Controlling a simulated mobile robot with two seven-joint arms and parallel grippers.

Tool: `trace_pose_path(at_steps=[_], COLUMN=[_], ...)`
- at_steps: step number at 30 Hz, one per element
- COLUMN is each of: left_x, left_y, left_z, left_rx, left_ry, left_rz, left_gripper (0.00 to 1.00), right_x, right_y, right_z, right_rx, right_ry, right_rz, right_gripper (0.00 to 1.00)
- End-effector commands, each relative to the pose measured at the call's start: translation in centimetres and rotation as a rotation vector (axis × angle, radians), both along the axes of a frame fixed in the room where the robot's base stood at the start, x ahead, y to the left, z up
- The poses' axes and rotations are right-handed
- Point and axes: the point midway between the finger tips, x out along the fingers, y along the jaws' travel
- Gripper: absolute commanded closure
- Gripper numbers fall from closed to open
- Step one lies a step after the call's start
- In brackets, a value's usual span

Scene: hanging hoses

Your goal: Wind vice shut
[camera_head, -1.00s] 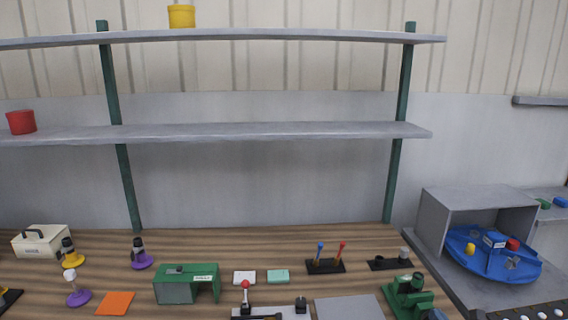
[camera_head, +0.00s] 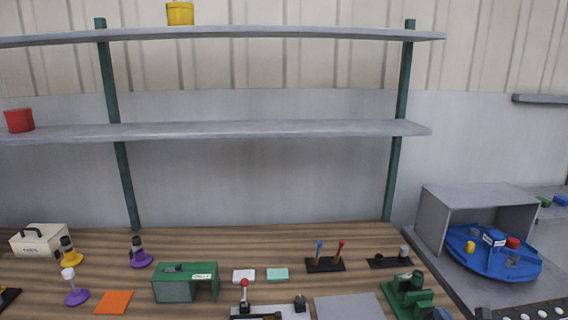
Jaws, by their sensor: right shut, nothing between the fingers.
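The green vice (camera_head: 408,291) stands near the front right of the wooden bench, partly cut off by the bottom edge. How far its jaws stand apart is too small to tell. A small dark grey shape at the bottom edge, just right of the vice, may be the tip of my right gripper (camera_head: 440,314) or part of the vice's handle. My right gripper is shut and holds nothing. I cannot tell whether it touches the vice. My left gripper is not in view.
A grey plate (camera_head: 347,308) lies left of the vice. A red-knobbed lever unit (camera_head: 245,295), a green block (camera_head: 186,282) and a two-lever black base (camera_head: 325,264) stand nearby. A grey hood (camera_head: 478,205) with a blue turntable (camera_head: 492,252) stands at right. Shelves (camera_head: 260,130) rise behind.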

Motion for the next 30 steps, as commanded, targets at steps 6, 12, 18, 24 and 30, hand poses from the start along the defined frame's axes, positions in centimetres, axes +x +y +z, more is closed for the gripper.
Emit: trace_pose_path(at_steps=[6,12,18,24,30], left_x=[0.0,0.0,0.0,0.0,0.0], left_y=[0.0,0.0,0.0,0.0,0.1], left_z=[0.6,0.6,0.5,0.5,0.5], left_rx=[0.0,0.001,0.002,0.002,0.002], left_ry=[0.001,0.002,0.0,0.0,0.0], left_rz=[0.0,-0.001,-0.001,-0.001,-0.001], left_gripper=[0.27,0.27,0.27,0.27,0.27], right_x=[0.8,-1.3,-3.9,-5.3,-5.4], right_y=[-1.6,-1.5,-1.4,-1.4,-1.3], right_z=[2.0,1.9,1.5,1.5,1.5], right_rx=[-0.012,-0.009,-0.005,-0.002,-0.001], right_ry=[-0.026,-0.024,-0.02,-0.018,-0.018], right_rz=[-0.029,-0.024,-0.018,-0.017,-0.016], right_gripper=[1.0,1.0,1.0,1.0,1.0])
